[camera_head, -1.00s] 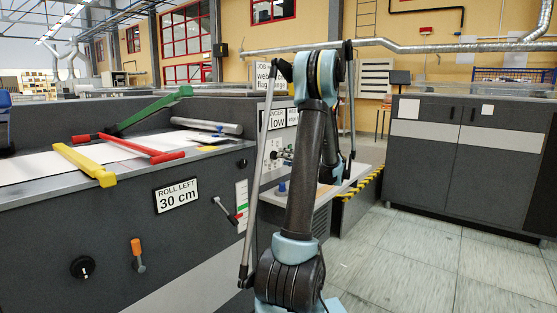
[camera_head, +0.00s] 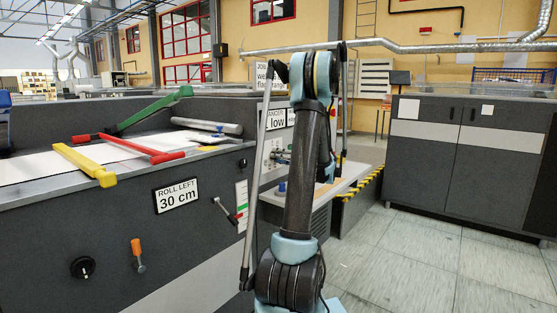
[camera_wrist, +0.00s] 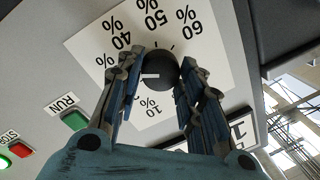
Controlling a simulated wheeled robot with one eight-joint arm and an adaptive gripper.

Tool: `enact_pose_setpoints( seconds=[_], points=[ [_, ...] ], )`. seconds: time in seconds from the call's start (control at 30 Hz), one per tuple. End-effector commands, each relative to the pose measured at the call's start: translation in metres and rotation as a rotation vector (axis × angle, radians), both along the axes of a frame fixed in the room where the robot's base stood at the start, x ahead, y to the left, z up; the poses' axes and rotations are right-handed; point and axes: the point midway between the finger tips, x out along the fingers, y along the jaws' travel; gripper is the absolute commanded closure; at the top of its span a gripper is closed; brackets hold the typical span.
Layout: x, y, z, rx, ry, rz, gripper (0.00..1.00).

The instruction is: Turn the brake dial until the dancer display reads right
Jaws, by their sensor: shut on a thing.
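The brake dial (camera_wrist: 161,72) is a round black knob on a white scale plate (camera_wrist: 208,62) with percent marks. A short white line shows on the knob's left side in the wrist view. My gripper (camera_wrist: 160,76) is shut on the dial, one finger on each side; the fingers hide part of the scale. The 40, 50, 60 and 10 % marks can be read. My arm hides much of the panel there.
A green RUN button (camera_wrist: 75,120) and a red STOP button (camera_wrist: 21,150) lie left of the dial in the wrist view. Open floor lies right.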

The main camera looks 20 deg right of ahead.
Motion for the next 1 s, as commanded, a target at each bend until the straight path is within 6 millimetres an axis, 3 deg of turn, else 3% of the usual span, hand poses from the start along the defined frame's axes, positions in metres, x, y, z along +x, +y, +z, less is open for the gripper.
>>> enact_pose_setpoints(
  seconds=[0.37,1.0],
  points=[
    [0.001,-0.0017,-0.0011,0.063,0.048,-0.004,0.89],
    [0.0017,-0.0028,-0.0038,0.441,0.324,-0.007,0.89]
  ],
)
